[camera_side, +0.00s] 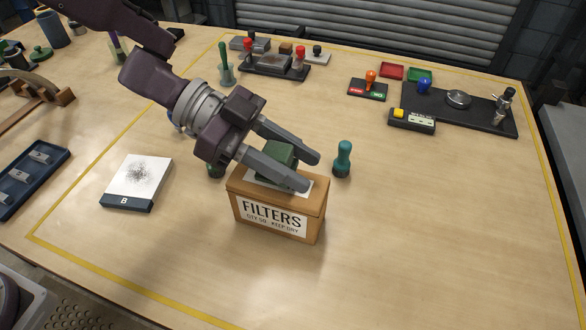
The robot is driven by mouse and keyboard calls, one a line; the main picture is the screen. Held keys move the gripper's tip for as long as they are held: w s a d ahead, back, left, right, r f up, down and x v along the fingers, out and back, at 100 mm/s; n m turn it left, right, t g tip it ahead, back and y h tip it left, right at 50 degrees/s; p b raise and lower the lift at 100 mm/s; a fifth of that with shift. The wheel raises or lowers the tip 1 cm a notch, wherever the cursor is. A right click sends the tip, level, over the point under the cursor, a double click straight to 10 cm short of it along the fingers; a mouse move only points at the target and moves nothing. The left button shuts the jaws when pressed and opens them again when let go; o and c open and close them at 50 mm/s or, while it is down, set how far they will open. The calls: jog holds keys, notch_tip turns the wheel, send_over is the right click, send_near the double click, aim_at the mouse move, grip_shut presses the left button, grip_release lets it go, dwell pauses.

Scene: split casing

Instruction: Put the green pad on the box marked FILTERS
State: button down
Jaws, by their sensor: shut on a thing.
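The box marked FILTERS (277,215) is a brown carton standing upright near the middle of the table, with a white label on its front. A pale patch shows on its top. My gripper (307,171) reaches in from the upper left, tilted down over the box top. Its two grey fingers are shut on the green pad (281,158), a dark green block between them. The pad is at the box's top, over the pale patch. The near finger hides its lower edge, so I cannot tell whether it touches the box.
A teal stamp (343,158) stands close to the box's right. A white card block marked B (137,180) lies to the left. A dark panel (460,115) with knobs and a labelled button block (412,120) are at the back right. The table's front right is clear.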

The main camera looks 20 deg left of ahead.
jog(key=shift+f, duration=0.9)
jog(key=c, duration=0.9)
grip_release()
jog(key=shift+f, duration=0.15)
jog(key=v, duration=1.2)
